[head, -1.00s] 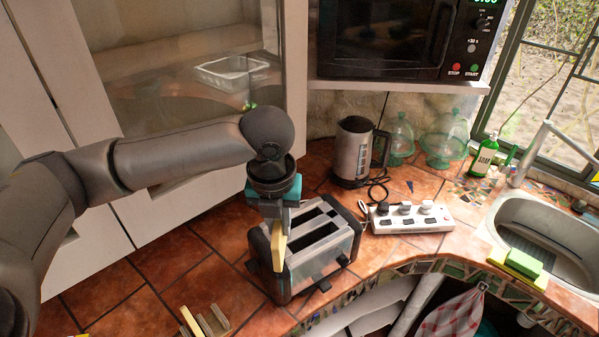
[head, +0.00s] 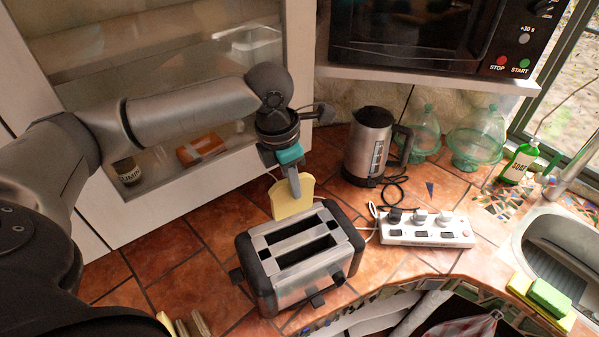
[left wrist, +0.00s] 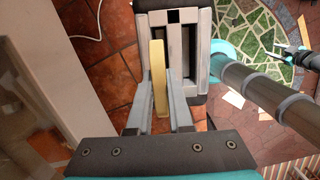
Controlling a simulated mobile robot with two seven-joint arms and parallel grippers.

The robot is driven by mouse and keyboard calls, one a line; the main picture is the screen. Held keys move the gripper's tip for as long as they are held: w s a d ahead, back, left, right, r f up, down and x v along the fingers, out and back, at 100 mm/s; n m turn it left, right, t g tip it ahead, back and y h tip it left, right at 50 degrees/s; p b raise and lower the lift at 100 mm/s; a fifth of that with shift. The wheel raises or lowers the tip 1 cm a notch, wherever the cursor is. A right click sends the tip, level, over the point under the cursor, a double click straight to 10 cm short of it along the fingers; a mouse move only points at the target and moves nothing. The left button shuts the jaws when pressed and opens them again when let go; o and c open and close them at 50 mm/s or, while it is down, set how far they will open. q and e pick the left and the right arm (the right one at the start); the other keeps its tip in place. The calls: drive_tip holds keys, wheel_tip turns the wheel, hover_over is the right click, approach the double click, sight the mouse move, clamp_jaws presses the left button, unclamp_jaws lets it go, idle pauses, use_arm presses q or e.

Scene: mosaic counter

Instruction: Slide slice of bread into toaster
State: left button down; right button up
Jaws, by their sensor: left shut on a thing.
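My left gripper (head: 294,186) is shut on a pale yellow slice of bread (head: 284,203) and holds it upright. The silver and black toaster (head: 263,247) stands on the tiled counter with two dark slots on top. In the head view the bread shows face-on at the toaster's far edge. In the left wrist view the bread (left wrist: 159,72) is edge-on between the fingers (left wrist: 159,95), overlapping the left side of the toaster (left wrist: 199,50). I cannot tell its exact height above the slots.
A kettle (head: 370,146) and a white power strip (head: 430,231) with cords stand right of the toaster. A cabinet (head: 75,225) is at the left. Glass jars (head: 475,140) and a green bottle (head: 519,163) are at the back right. Bare tiles lie left of the toaster.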

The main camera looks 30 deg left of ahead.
sight(297, 212)
use_arm(q)
drive_tip(key=shift+s+f, duration=0.15)
drive_tip(key=shift+f, duration=0.7)
wheel_tip(297, 212, down, 2)
drive_tip(key=shift+f+b, duration=0.15)
drive_tip(key=shift+b, duration=0.95)
drive_tip(key=shift+f+b, duration=0.2)
drive_tip(key=shift+b, duration=0.15)
use_arm(e)
drive_tip(key=f, duration=0.1)
drive_tip(key=s+f, duration=0.1)
drive_tip(key=f, duration=0.1)
drive_tip(key=shift+s, duration=0.1)
drive_tip(key=shift+s+r, duration=0.1)
drive_tip(key=shift+s, duration=0.2)
use_arm(q)
drive_tip(key=shift+p, duration=0.35)
use_arm(e)
drive_tip(key=shift+r, duration=0.25)
drive_tip(key=shift+r, duration=0.2)
use_arm(q)
drive_tip(key=shift+p, duration=0.35)
use_arm(e)
drive_tip(key=shift+d+r, duration=0.1)
drive_tip(key=shift+r, duration=0.05)
